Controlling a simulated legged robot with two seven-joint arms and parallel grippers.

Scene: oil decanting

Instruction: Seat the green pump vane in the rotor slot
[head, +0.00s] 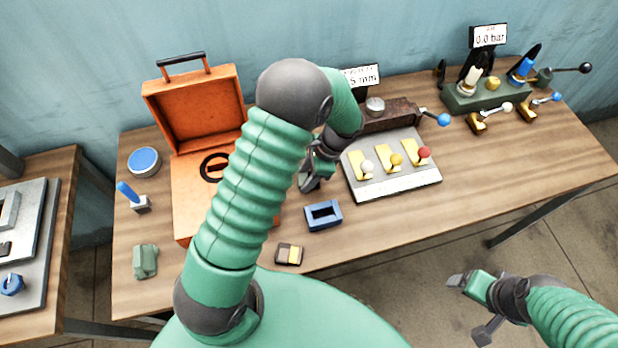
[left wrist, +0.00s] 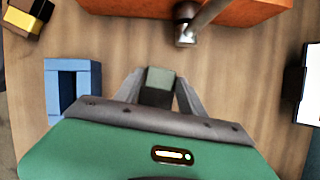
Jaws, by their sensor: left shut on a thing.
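My left gripper (head: 309,181) is over the table, between the orange case and the grey panel. In the left wrist view, its fingers (left wrist: 158,90) are shut on a small grey-green block (left wrist: 160,78), which appears to be the pump vane. The block is mostly hidden in the head view. I cannot pick out a rotor slot for certain. A blue block with a rectangular opening (head: 323,225) lies near the gripper; it also shows in the left wrist view (left wrist: 52,92). My right gripper (head: 472,306) looks open and empty off the table's front edge.
The open orange case (head: 193,212) holds a black ring (head: 213,167). The grey panel (head: 418,182) has several coloured knobs. A green fixture (head: 490,97) stands at the back right. A black-and-yellow block (head: 289,254) and green block (head: 146,261) lie in front. The table's right front is clear.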

